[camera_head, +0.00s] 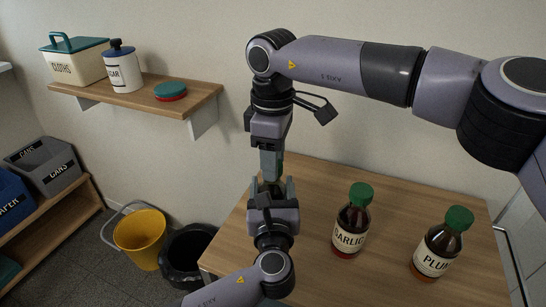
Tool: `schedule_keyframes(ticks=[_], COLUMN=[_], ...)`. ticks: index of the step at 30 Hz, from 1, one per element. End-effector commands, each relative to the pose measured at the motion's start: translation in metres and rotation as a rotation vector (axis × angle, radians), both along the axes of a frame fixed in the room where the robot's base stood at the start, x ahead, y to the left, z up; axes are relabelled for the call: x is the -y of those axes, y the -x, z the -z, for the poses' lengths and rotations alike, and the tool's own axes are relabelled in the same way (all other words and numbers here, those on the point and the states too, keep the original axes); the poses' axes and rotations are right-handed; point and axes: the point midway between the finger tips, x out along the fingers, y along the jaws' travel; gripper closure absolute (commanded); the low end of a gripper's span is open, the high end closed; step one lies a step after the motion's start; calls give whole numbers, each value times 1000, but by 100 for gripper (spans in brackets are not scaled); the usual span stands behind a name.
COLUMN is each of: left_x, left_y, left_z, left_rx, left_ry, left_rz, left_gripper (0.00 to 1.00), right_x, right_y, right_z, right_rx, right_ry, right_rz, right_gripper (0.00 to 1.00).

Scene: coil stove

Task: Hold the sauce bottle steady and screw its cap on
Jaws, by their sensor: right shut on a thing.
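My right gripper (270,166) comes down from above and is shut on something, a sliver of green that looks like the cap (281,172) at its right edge. My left gripper (271,187) is directly below, pointing away from the camera over the table's left part. Its two fingers are spread apart, with something dark between them that may be the sauce bottle. The grippers hide most of that bottle, so I cannot tell whether the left fingers touch it or whether the cap meets its neck.
On the wooden table (395,200) stand a GARLIC bottle (350,238) and a PLUM bottle (433,262), both green-capped, to the right of my grippers. A yellow bucket (140,238) and a black bin (183,258) stand on the floor left. A wall shelf (195,101) holds containers.

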Motion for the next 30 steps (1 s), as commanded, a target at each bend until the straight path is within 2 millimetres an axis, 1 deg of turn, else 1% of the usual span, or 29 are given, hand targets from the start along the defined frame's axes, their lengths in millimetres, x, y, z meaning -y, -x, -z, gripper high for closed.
schedule_keyframes(ticks=[3, 6, 15, 16, 17, 18, 26, 30], left_x=[-1, -1, -1, -1, -1, -1, -1, 0], left_y=[0, 0, 0, 0, 0, 0, 0, 0], left_z=[1, 1, 1, 1, 1, 1, 1, 1], left_rx=[-2, -2, -2, -2, -2, -2, -2, -2], left_ry=[0, 0, 0, 0, 0, 0, -1, -1], left_rz=[-1, -1, -1, -1, -1, -1, -1, -1], left_gripper=[100, 100, 100, 100, 100, 100, 100, 100], right_x=[0, 0, 0, 0, 0, 0, 0, 0], right_y=[0, 0, 0, 0, 0, 0, 0, 0], right_z=[-1, -1, -1, -1, -1, -1, -1, -6], right_rx=[1, 1, 1, 1, 1, 1, 0, 1], right_ry=[-1, -1, -1, -1, -1, -1, -1, -1], right_rz=[121, 173, 186, 185, 185, 185, 184, 184], right_gripper=[87, 87, 87, 56, 46, 34, 34, 34])
